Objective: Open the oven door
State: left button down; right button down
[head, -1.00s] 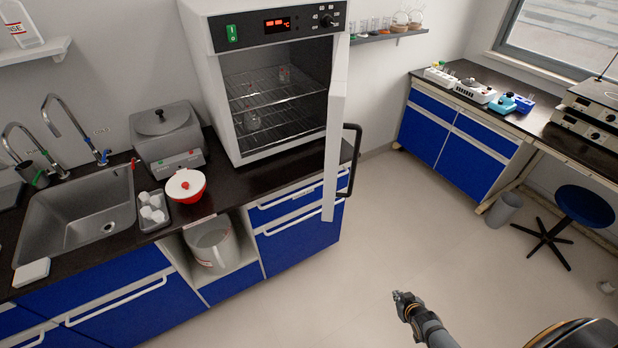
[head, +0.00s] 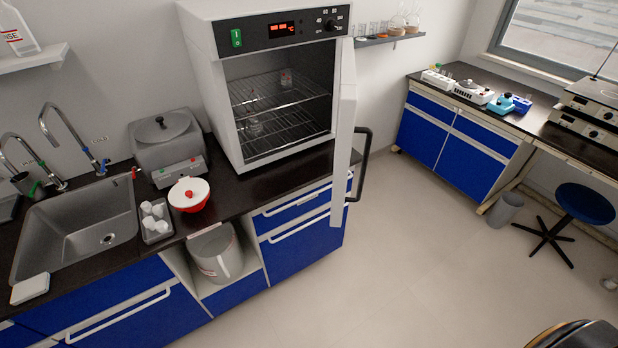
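The white oven (head: 221,96) stands on the black counter in the head view, with a lit red display on its top panel. Its door (head: 345,140) is swung out from the right side, and the black handle (head: 366,165) is on the door's outer face. The chamber is exposed, with wire racks (head: 275,95) and small glassware inside. Neither of my grippers shows in the head view now, and nothing touches the door.
A sink (head: 78,225), a grey lidded bath (head: 165,145) and a red bowl with a white lid (head: 189,194) are left of the oven. Open floor (head: 400,270) lies in front right. A blue stool (head: 585,205) stands at the far right.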

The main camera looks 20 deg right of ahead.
aim_at(348, 99)
jog(key=j, duration=0.5)
jog(key=k+j+z, duration=0.1)
jog(key=j, duration=0.4)
jog(key=k+j+z, duration=0.1)
jog(key=j, duration=0.45)
